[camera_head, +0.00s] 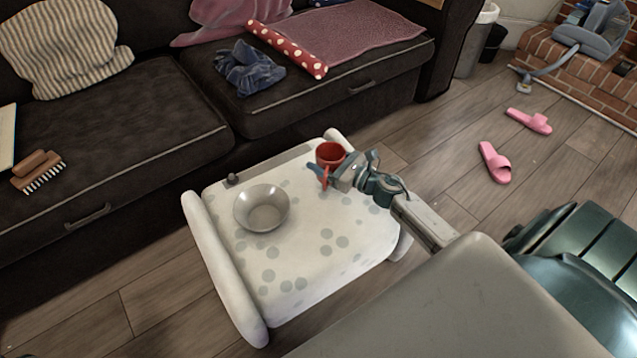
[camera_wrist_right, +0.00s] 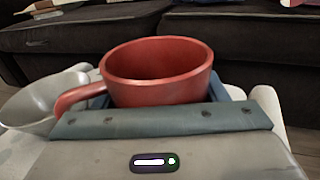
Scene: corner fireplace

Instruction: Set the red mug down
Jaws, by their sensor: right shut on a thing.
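The red mug (camera_head: 329,154) is upright over the back right part of a low white spotted table (camera_head: 290,285). My right gripper (camera_head: 322,170) is shut on the red mug, coming from the right. In the right wrist view the mug (camera_wrist_right: 158,72) stands upright and looks empty, with its handle at the left. My gripper's front edge (camera_wrist_right: 165,119) hides its lower part. I cannot tell whether the mug's base touches the table. My left gripper does not show.
A grey bowl (camera_head: 262,207) stands on the table left of the mug, with a small dark knob-like thing (camera_head: 233,179) behind it. The table has raised white rolls at its sides. A dark sofa (camera_head: 150,130) is behind. Pink slippers (camera_head: 495,163) lie on the floor at right. The table front is clear.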

